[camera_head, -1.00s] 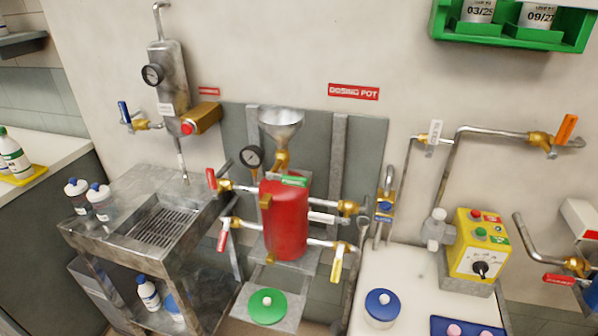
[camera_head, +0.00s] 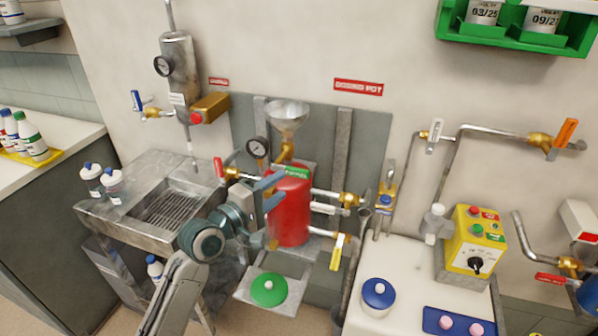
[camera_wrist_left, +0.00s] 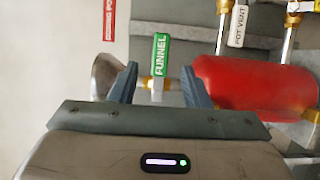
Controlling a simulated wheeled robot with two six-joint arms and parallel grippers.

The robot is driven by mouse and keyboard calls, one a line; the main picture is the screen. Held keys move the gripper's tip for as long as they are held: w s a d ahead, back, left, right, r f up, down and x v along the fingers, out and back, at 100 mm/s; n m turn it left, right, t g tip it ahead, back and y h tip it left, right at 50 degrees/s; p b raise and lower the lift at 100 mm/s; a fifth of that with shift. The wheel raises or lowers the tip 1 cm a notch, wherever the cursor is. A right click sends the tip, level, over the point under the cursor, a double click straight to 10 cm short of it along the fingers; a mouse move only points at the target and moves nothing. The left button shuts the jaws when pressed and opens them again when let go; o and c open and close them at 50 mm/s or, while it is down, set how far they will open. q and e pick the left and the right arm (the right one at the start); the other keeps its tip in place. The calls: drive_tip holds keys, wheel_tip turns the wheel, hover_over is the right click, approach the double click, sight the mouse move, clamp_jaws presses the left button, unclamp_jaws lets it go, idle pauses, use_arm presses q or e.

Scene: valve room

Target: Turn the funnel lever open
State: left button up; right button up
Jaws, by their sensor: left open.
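The green funnel lever (camera_head: 297,173), marked FUNNEL, sits on the brass valve between the metal funnel (camera_head: 287,115) and the red dosing pot (camera_head: 290,218). My left gripper (camera_head: 279,190) is open in front of the pot's upper left side. In the left wrist view, the green lever (camera_wrist_left: 160,55) appears between the two blue-grey fingers (camera_wrist_left: 160,70), with a gap on each side. I cannot tell how far beyond the fingertips it is. The funnel (camera_wrist_left: 106,75) shows to the left there and the red pot (camera_wrist_left: 255,83) to the right. My right gripper is not in view.
A pressure gauge (camera_head: 257,148) and a red-handled valve (camera_head: 219,168) are close to the left gripper. A white lever (camera_head: 330,208) and a yellow lever (camera_head: 337,252) stand to the pot's right. A metal sink (camera_head: 165,205) is at left.

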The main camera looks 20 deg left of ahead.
sight(297, 175)
use_arm(q)
drive_tip(key=p+x, duration=0.1)
drive_tip(key=x, duration=0.7)
drive_tip(key=shift+w, duration=0.1)
clamp_jaws()
